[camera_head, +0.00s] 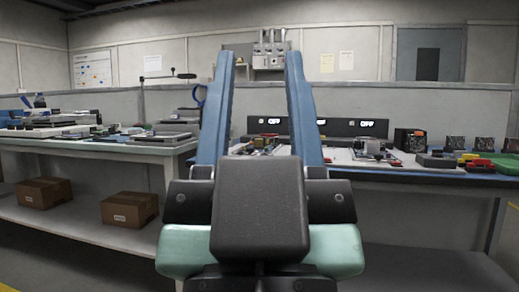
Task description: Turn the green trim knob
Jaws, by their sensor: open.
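My gripper (259,58) is in the foreground, with two long blue fingers rising apart from a dark body. It is open, and nothing shows held between the fingers. I cannot make out a green trim knob; the fingers and body hide part of the bench behind. A flat green item (504,164) lies at the far right of the blue-edged bench (415,180), but I cannot tell what it is.
The blue-edged bench carries black boxes reading OFF (374,129), a small device (371,150) and several dark units. A left bench (95,150) is cluttered, with cardboard boxes (130,209) (43,192) on its lower shelf. A grey wall unit (270,52) hangs behind.

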